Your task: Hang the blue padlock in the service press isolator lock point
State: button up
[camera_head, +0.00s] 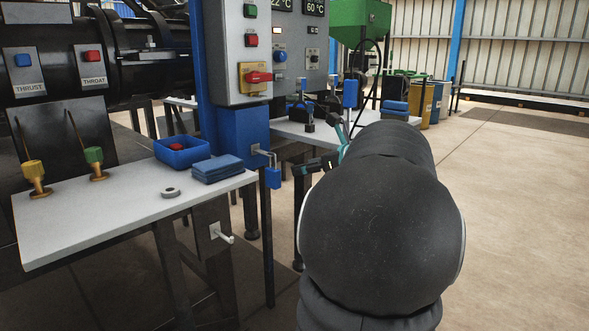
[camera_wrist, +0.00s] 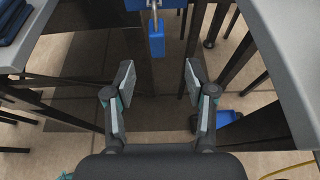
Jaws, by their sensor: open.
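The blue padlock (camera_head: 273,178) hangs upright from a small metal bracket (camera_head: 262,153) on the side of the blue box under the grey control panel. In the wrist view the padlock (camera_wrist: 156,42) hangs at top centre, beyond my fingertips. Its shackle reaches up to the bracket, but I cannot tell whether it is closed. My gripper (camera_wrist: 159,80) is open and empty, with clear space between its fingers and the padlock. In the head view my gripper (camera_head: 305,148) is right of the padlock, partly hidden by my arm. A red isolator handle (camera_head: 258,77) sits on a yellow plate above.
A white table (camera_head: 120,215) at left holds a blue tray (camera_head: 182,152), folded blue cloths (camera_head: 218,168) and a grey ring (camera_head: 171,192). A pale hook (camera_head: 222,234) sticks out below it. Another table stands behind. Open floor lies to the right.

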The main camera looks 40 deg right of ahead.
aim_at(278, 172)
jog(key=x, duration=0.4)
jog(key=b+x, duration=0.1)
jog(key=x, duration=0.8)
jog(key=shift+w+a+f, duration=0.15)
jog(key=shift+a, duration=0.15)
grip_shut()
